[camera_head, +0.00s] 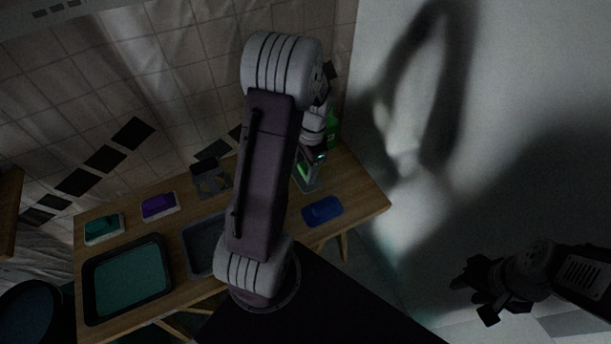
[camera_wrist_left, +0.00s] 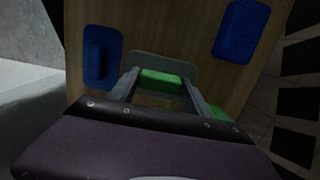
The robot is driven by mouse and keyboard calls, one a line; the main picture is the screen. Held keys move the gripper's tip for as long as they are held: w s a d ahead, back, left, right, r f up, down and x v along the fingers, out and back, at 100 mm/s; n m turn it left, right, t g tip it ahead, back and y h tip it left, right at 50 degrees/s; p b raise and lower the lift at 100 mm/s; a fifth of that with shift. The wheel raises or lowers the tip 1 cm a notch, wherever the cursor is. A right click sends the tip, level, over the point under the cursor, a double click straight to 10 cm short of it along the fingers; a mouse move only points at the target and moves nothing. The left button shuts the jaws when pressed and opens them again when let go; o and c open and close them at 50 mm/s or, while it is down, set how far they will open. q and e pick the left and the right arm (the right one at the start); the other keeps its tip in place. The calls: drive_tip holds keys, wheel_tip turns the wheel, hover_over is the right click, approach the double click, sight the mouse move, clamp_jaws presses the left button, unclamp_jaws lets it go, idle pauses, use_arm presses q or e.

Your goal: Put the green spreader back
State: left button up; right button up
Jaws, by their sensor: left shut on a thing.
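The green spreader (camera_wrist_left: 160,79) shows as a green block between the fingers of my left gripper (camera_wrist_left: 160,88) in the left wrist view. The gripper is shut on it, with a grey plate-like part (camera_wrist_left: 165,62) just beyond. In the head view the left gripper (camera_head: 311,160) is over the right part of the wooden table (camera_head: 362,194), and a bit of the green spreader (camera_head: 303,170) shows beside it. My arm hides much of this area. My right gripper (camera_head: 474,298) is away from the table at the lower right; it looks open and empty.
A blue pad (camera_head: 322,210) lies near the table's front right. A green bottle-like thing (camera_head: 333,128) stands behind the left gripper. A purple box (camera_head: 159,206), a teal box (camera_head: 103,229), a dark tray (camera_head: 128,278) and a grey holder (camera_head: 211,178) are further left.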

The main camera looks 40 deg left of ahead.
use_arm(q)
wheel_tip(320, 180, down, 4)
drive_tip(key=shift+f+b, duration=0.1)
drive_tip(key=shift+b, duration=0.45)
drive_tip(key=o, duration=1.4)
